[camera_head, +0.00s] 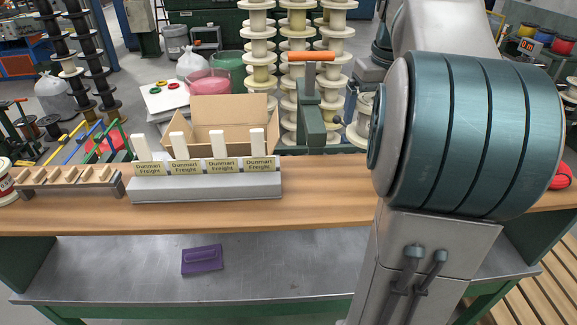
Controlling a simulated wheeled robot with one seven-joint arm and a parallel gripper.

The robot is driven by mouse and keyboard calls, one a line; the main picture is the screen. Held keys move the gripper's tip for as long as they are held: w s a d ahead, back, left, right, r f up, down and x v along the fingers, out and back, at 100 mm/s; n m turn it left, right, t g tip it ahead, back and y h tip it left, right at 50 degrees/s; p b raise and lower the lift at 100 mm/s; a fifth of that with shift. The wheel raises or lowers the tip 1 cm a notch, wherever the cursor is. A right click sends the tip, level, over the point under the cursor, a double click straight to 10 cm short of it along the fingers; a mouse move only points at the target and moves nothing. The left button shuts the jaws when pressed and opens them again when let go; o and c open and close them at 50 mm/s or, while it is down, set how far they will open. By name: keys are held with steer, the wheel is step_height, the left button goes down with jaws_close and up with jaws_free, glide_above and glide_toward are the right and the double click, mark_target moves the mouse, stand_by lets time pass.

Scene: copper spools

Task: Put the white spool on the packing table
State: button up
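A wooden-topped bench (330,190) with a grey metal lower shelf runs across the view; it may be the packing table, but nothing visible names it. Several cream-white spools stand in tall stacks (258,48) behind it. A pale spool (360,130) shows partly at the left side of my arm, behind the bench. I cannot tell which one is the white spool. A white and red round thing (5,183) is cut off at the left edge. My arm covers much of the right side; my gripper is out of view.
An open cardboard box (215,108) stands behind a grey holder (205,187) with Dunmart Freight labels. A wooden slotted rack (70,177) is at left. A green vise (310,120) stands at the back edge. Bare bench top lies right of the holder. A purple item (202,260) lies on the shelf.

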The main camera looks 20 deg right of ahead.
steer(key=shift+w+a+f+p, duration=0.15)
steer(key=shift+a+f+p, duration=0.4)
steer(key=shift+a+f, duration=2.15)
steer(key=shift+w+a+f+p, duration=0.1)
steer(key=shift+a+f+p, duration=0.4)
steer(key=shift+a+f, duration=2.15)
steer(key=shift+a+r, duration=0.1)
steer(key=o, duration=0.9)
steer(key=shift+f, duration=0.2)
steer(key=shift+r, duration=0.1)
